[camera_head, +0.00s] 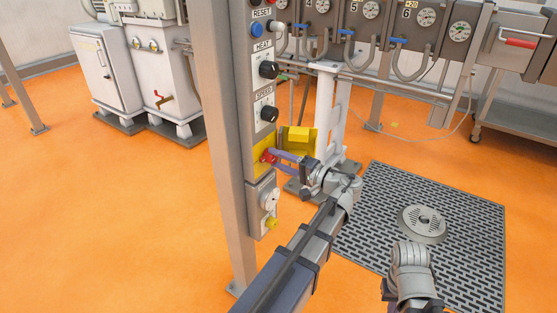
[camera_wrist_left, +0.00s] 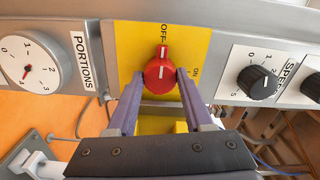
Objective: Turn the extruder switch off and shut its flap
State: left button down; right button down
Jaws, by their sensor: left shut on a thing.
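The red extruder switch (camera_head: 268,156) sits on a yellow plate low on the grey control post. In the left wrist view the red knob (camera_wrist_left: 160,74) has its white pointer at the OFF label, and ON is printed to its right. My left gripper (camera_head: 274,156) is shut on the knob, with one finger on each side in the wrist view (camera_wrist_left: 160,82). The yellow flap (camera_head: 300,135) stands open, sticking out to the right of the post behind my gripper. My right gripper is not in view; only part of that arm shows at lower right.
SPEED (camera_head: 269,115) and HEAT (camera_head: 269,70) knobs sit above the switch, and a white PORTIONS dial (camera_head: 269,200) below it. A white stand (camera_head: 330,110) rises behind the flap. A floor grate (camera_head: 450,265) lies at right. Orange floor at left is clear.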

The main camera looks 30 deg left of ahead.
pick_arm(q)
jog(key=shift+n, duration=0.3)
jog(key=shift+f, duration=0.1)
jog(key=shift+c, duration=1.5)
grip_release()
jog(key=shift+d, duration=0.1)
jog(key=d, duration=0.7)
jog(key=shift+s+d, duration=0.35)
